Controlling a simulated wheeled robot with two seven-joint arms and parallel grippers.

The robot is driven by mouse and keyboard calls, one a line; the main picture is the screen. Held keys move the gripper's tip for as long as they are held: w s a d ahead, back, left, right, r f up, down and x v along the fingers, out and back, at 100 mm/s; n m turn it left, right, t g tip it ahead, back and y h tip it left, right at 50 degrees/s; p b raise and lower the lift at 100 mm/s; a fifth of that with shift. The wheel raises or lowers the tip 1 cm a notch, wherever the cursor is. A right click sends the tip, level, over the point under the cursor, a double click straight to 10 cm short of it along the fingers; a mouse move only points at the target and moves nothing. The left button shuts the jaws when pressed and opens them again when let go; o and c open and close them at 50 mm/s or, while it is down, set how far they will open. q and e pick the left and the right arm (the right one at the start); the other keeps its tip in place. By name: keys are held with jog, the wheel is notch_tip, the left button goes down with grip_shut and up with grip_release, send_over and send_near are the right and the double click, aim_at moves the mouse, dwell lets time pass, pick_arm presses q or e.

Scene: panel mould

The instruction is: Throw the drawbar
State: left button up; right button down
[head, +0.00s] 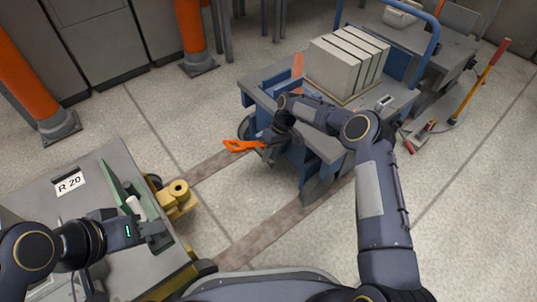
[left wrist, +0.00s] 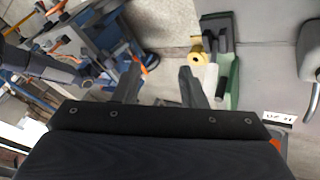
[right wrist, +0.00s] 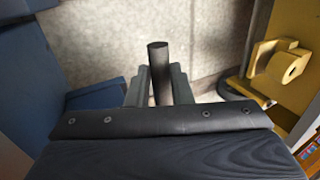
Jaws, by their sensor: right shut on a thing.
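A blue-and-grey cart (head: 330,140) stands right of centre in the head view. My right gripper (head: 272,137) is at its near left side, shut on a dark round bar (right wrist: 158,70) that stands up between the fingers. An orange looped part (head: 242,146) sticks out to the left beside this gripper. A yellow coupling with a hole (head: 177,197) is on the grey machine marked R 20, apart from the cart; it shows in the right wrist view (right wrist: 285,66). My left gripper (left wrist: 158,85) is open and empty, close to a green bracket (head: 122,188) with a white cylindrical grip (head: 135,205).
The cart carries several pale panels (head: 347,62) and has a blue rail. The grey machine (head: 35,205) fills the lower left. Brown strips run along the floor between machine and cart. Orange posts (head: 190,28) stand behind. A red-and-yellow pole (head: 480,80) leans at the right.

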pick_arm(q)
jog(key=shift+w+r, duration=0.1)
jog(key=shift+w, duration=0.05)
jog(key=shift+c, duration=1.2)
jog(key=w+n, duration=0.1)
jog(key=w, duration=0.1)
jog(key=w+r+n, duration=0.1)
jog(key=w+n, duration=0.1)
jog(key=w, duration=0.1)
jog(key=w+n+h, duration=0.1)
jog(key=w+n, duration=0.1)
jog(key=shift+w+r, duration=0.15)
jog(key=shift+w, duration=0.15)
grip_shut()
jog(key=w+f+n+g+h, duration=0.1)
jog(key=w+f+n, duration=0.4)
jog(key=w, duration=0.4)
jog(key=w+f+n, duration=0.3)
jog(key=w+n, duration=0.3)
jog(key=w, duration=0.3)
jog(key=w+d+f+n, duration=0.3)
jog(key=w+f, duration=0.3)
jog(key=f, duration=0.2)
jog(key=w+d+f+n, duration=0.4)
jog(key=w+d+f, duration=0.1)
jog(key=f, duration=0.3)
jog(key=shift+w+d+f+g, duration=0.2)
jog(key=shift+w+d+g, duration=0.15)
jog(key=shift+d, duration=0.2)
